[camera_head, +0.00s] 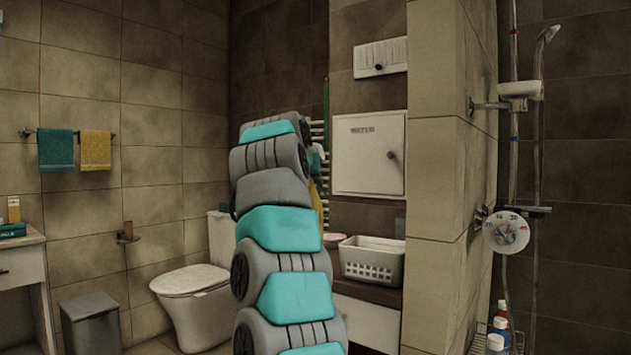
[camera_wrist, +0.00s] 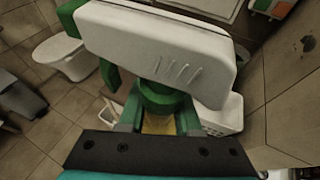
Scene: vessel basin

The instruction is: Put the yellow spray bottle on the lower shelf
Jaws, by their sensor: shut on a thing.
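The yellow spray bottle shows close up in the wrist view, with a big white spray head (camera_wrist: 165,50), a green neck and trigger, and a small part of its yellow body (camera_wrist: 158,124). My gripper (camera_wrist: 159,117) is shut on it just below the neck, with a finger on either side. Most of the body is hidden. I cannot tell which surface is the lower shelf.
A white basket (camera_head: 371,272) stands on a brown ledge (camera_head: 345,247) right of my arm, below a white wall cabinet (camera_head: 368,153). A toilet (camera_head: 192,290) and a grey bin (camera_head: 90,322) stand left. A tiled pillar (camera_head: 437,180) and several shower bottles (camera_head: 500,325) are right.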

